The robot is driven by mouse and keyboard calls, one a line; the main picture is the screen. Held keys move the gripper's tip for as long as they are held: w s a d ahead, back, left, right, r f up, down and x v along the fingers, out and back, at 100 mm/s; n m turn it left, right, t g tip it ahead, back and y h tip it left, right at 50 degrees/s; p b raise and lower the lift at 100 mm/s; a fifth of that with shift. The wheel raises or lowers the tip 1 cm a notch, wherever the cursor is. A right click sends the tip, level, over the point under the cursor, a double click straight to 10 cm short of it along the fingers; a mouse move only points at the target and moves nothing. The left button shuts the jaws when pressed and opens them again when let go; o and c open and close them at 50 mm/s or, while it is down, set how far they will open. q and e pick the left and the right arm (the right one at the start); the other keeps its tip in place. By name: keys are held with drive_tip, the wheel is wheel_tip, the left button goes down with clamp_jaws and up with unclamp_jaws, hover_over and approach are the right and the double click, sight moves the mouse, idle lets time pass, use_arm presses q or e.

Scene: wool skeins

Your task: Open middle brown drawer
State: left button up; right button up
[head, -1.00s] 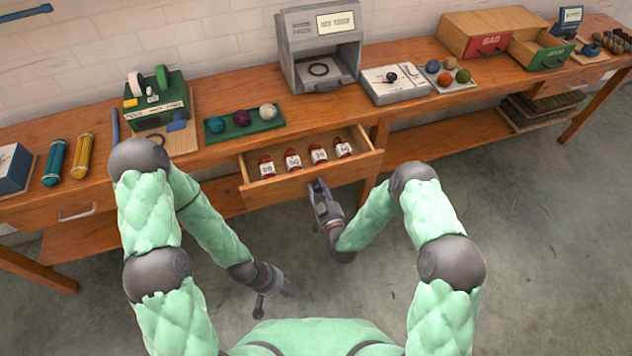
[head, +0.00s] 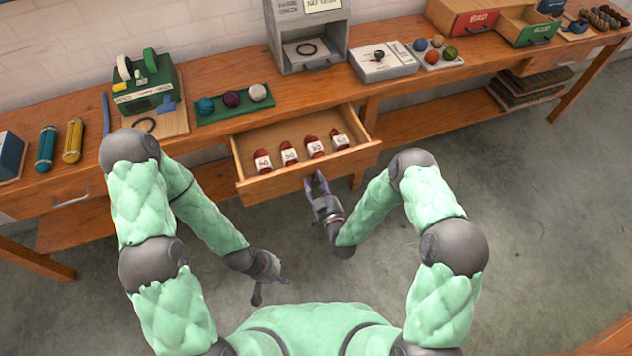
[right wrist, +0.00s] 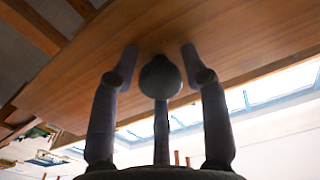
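The middle brown drawer (head: 287,185) stands well out from the wooden workbench in the head view. Several red skeins with white labels (head: 289,154) lie in it. My right gripper (head: 319,182) is at the middle of the drawer front. In the right wrist view its dark fingers (right wrist: 160,60) reach up against the wooden drawer front (right wrist: 85,80). The handle is hidden, so its grip on it cannot be made out. My left gripper (head: 271,288) is open and empty, low over the floor and away from the drawer.
Another drawer with a metal handle (head: 71,198) is at the left. The floor (head: 520,230) at the right is clear.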

idle(0.3)
drive_tip(key=v, duration=1.2)
idle(0.3)
